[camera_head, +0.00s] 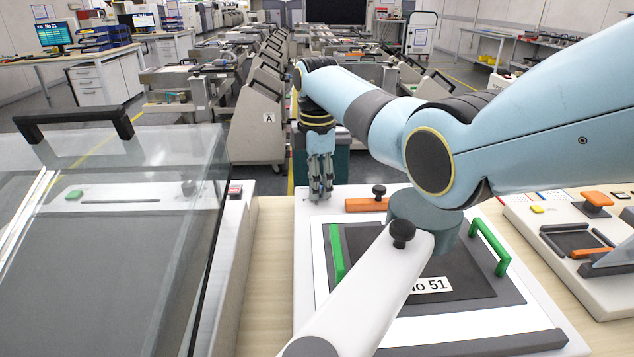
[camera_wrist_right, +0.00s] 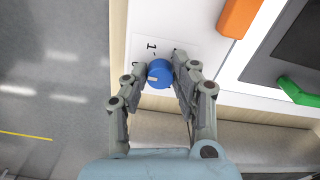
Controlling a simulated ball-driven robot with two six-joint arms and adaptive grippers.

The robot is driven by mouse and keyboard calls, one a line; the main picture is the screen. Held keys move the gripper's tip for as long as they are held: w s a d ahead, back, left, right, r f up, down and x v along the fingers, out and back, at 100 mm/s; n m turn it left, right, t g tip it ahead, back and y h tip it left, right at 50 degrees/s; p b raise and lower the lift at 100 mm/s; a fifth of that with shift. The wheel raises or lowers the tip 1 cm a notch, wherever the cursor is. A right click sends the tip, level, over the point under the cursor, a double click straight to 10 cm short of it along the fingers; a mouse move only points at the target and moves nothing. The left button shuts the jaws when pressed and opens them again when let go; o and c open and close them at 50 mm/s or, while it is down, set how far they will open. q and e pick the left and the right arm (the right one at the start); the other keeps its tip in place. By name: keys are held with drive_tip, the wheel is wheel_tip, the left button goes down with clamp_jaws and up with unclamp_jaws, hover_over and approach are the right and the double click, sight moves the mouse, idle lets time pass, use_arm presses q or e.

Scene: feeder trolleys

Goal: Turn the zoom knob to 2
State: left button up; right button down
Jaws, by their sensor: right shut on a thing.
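The blue round zoom knob (camera_wrist_right: 160,74) sits at the edge of a white panel (camera_wrist_right: 171,28), with a pale mark on its left side. A "1" is printed above it. Another mark to its left and one to its right are partly covered by the fingers. My right gripper (camera_wrist_right: 160,76) has its fingers closed on either side of the knob. In the head view my right gripper (camera_head: 321,190) points down at the far left corner of the white unit (camera_head: 305,260), and the knob is hidden there. My left gripper is out of view.
A white arm with a grey round head (camera_head: 425,215) reaches over a dark plate marked No 51 (camera_head: 430,285) with green handles (camera_head: 489,246). An orange bar (camera_head: 366,205) lies close to the gripper. A glass-lidded box (camera_head: 110,240) stands left.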

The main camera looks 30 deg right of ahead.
drive_tip(key=m+p, duration=0.1)
drive_tip(key=m, duration=0.1)
drive_tip(key=m+p, duration=0.1)
drive_tip(key=p, duration=0.1)
drive_tip(key=shift+r+m, duration=0.2)
drive_tip(key=shift+m, duration=0.2)
drive_tip(key=m+p, duration=0.1)
drive_tip(key=m, duration=0.1)
drive_tip(key=shift+m+p, duration=0.35)
drive_tip(key=shift+m, duration=0.05)
drive_tip(key=m+p, duration=0.1)
drive_tip(key=m, duration=0.2)
drive_tip(key=shift+m, duration=0.3)
drive_tip(key=m+p, duration=0.1)
drive_tip(key=m, duration=0.5)
drive_tip(key=shift+a+f, duration=0.1)
drive_tip(key=shift+a, duration=0.05)
drive_tip(key=m, duration=0.3)
drive_tip(key=shift+m+p, duration=0.35)
drive_tip(key=shift+m, duration=0.05)
drive_tip(key=shift+a+m, duration=0.1)
drive_tip(key=shift+m, duration=1.8)
drive_tip(key=c, duration=1.1)
unclamp_jaws()
